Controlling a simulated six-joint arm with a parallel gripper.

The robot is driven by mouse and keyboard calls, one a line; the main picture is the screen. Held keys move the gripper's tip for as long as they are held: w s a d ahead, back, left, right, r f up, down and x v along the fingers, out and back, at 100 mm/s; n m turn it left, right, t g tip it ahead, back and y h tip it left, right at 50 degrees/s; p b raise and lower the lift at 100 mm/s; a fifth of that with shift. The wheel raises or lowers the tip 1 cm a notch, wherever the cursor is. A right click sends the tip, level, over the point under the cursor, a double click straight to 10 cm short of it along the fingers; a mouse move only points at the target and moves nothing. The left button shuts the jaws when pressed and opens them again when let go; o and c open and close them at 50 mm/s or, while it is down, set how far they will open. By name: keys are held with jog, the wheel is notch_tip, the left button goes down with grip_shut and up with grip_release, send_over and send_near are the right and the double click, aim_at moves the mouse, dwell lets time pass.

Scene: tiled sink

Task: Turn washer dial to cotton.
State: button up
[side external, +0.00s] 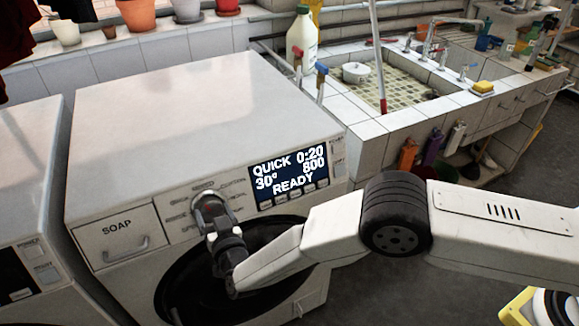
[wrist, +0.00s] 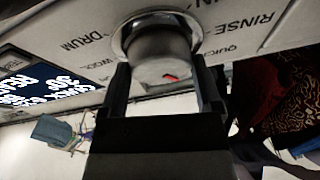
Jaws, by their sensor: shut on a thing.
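The washer (side external: 190,100) is white, with a soap drawer (side external: 120,238) at its left front. Its display (side external: 290,177) reads QUICK 0:20, 30°, 800, READY. The dial (side external: 203,197) is a round grey knob between drawer and display, mostly hidden by my gripper in the side view. In the wrist view the dial (wrist: 158,52) shows a small red mark near its lower edge, with the labels DRUM, RINSE, QUICK and a partly hidden WOOL around it. My gripper (wrist: 165,80) is shut on the dial, one finger at each side. The cotton label cannot be read.
The dark round door (side external: 205,285) lies below the dial, under my wrist. Another machine (side external: 30,190) stands close at left. A tiled sink (side external: 400,85) with bottles is behind at right. Open floor (side external: 380,290) lies in front.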

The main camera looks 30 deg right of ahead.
jog(key=m+h, duration=0.2)
jog(key=m, duration=0.3)
jog(key=shift+a, duration=0.1)
jog(key=m, duration=0.2)
jog(key=m+g+h, duration=0.1)
jog(key=m, duration=0.1)
jog(key=shift+h, duration=0.3)
jog(key=m+g, duration=0.1)
jog(key=m, duration=0.2)
jog(key=m+g+h, duration=0.1)
jog(key=m, duration=0.3)
jog(key=shift+a+r+h, duration=0.1)
jog(key=shift+a+h, duration=0.05)
jog(key=shift+h, duration=0.15)
jog(key=shift+m, duration=0.4)
jog(key=o, duration=1)
jog(key=shift+o, duration=0.2)
